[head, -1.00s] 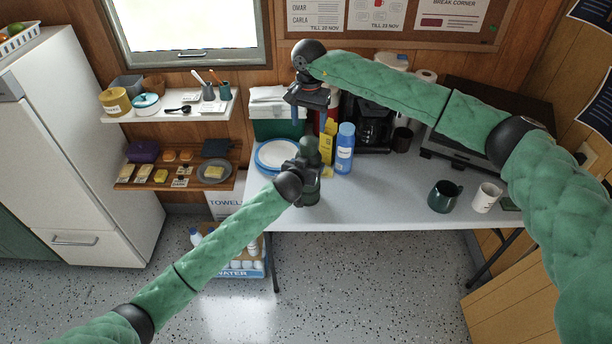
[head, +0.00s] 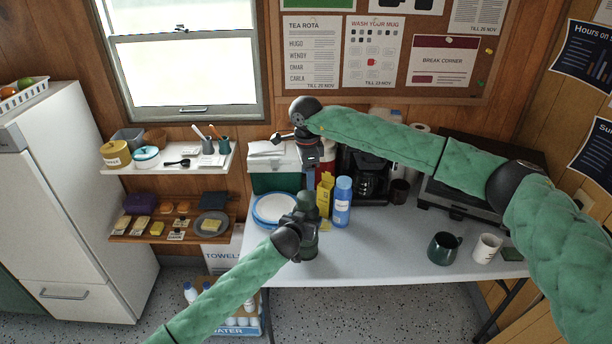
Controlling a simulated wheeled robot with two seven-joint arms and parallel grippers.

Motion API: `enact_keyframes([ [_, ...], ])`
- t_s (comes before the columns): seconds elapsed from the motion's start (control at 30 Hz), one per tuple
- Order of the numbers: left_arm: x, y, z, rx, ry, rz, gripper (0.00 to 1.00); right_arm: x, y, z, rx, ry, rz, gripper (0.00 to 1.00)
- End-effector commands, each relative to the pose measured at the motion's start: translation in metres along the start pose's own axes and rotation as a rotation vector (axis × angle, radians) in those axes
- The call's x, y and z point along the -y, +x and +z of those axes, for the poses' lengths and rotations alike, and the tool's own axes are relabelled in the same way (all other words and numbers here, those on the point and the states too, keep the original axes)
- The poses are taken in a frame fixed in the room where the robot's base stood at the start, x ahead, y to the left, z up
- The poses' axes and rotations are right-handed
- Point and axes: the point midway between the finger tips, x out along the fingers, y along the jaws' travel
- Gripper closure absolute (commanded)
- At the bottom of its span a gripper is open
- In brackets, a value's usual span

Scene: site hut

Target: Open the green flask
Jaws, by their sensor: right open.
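The green flask (head: 308,246) stands upright on the white table, left of the blue bottle. Its rounded green top (head: 305,200) is still on it. My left gripper (head: 299,222) is shut on the flask around mid-height; its fingers partly hide the body. My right gripper (head: 310,182) is open and empty, pointing down just above and behind the flask's top, apart from it as far as I can tell.
A blue bottle (head: 342,203) and a yellow box (head: 324,194) stand close to the flask's right. White-and-blue plates (head: 272,209) lie to its left. A coffee maker (head: 370,178) is behind. A dark green mug (head: 443,248) and a white mug (head: 486,249) stand right. The table's front middle is clear.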

Motion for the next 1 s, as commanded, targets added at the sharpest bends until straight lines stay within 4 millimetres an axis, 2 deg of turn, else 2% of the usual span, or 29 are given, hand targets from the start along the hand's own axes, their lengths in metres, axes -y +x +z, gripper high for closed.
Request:
enact_keyframes([
  [1.0, 0.0002, 0.0000, 0.0000, 0.000, 0.000, 0.000, 0.91, -0.0023, 0.0054, 0.0031, 0.004, 1.426, 0.015, 0.34],
])
